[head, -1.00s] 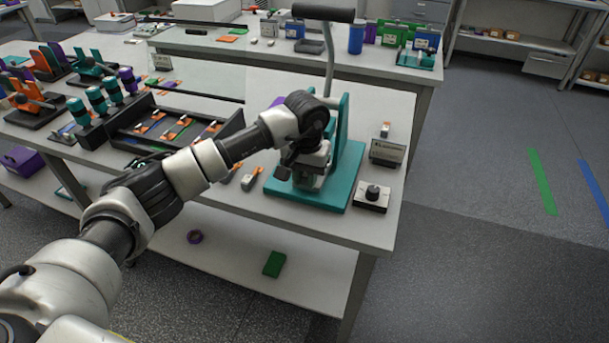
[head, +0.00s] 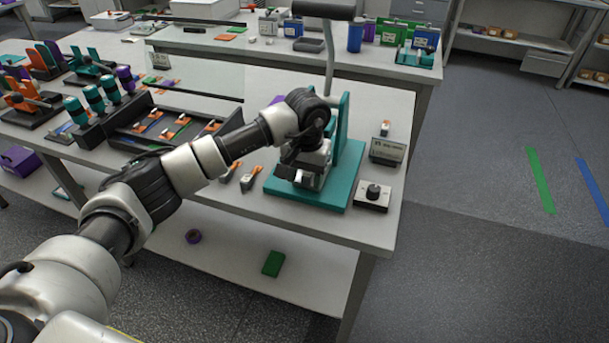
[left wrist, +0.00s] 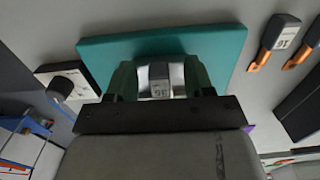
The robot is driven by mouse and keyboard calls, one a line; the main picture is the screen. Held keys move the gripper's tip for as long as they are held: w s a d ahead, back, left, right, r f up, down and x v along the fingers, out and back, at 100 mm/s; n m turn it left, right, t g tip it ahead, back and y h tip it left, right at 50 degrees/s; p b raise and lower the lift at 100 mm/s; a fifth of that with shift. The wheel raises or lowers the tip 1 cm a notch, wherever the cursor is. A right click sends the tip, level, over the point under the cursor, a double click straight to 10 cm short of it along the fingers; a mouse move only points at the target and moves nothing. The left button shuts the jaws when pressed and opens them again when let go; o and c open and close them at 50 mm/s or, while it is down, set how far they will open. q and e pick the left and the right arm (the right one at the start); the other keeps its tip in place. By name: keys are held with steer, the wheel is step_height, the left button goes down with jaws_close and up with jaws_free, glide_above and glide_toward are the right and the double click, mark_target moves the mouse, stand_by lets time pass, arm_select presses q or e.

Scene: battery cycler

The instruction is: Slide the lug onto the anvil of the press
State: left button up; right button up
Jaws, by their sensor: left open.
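The press stands at the right end of the near bench, with a teal base (head: 330,197), a teal upright plate (head: 342,125) and a long dark-handled lever (head: 323,10). My left gripper (head: 312,178) is low over the base, in front of the upright. In the left wrist view the open left fingers (left wrist: 160,82) are on either side of a shiny metal part, likely the anvil (left wrist: 175,72). A small grey labelled piece, likely the lug (left wrist: 158,78), shows there between the fingers. Its tip is hidden, so I cannot tell how far it is on. My right gripper is not in view.
A small display box (head: 388,150) and a knob box (head: 371,196) stand right of the press. A dark tray (head: 180,128) lies further left.

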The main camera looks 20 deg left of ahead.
mark_target(307, 174)
arm_select(q)
steer(key=r, duration=0.3)
steer(key=r+b, duration=0.1)
steer(key=r, duration=0.2)
steer(key=w+r, duration=0.1)
steer(key=r, duration=0.2)
steer(key=shift+d+r, duration=0.1)
steer(key=shift+r, duration=0.15)
steer(key=shift+s+r, duration=0.4)
steer(key=shift+r, duration=0.25)
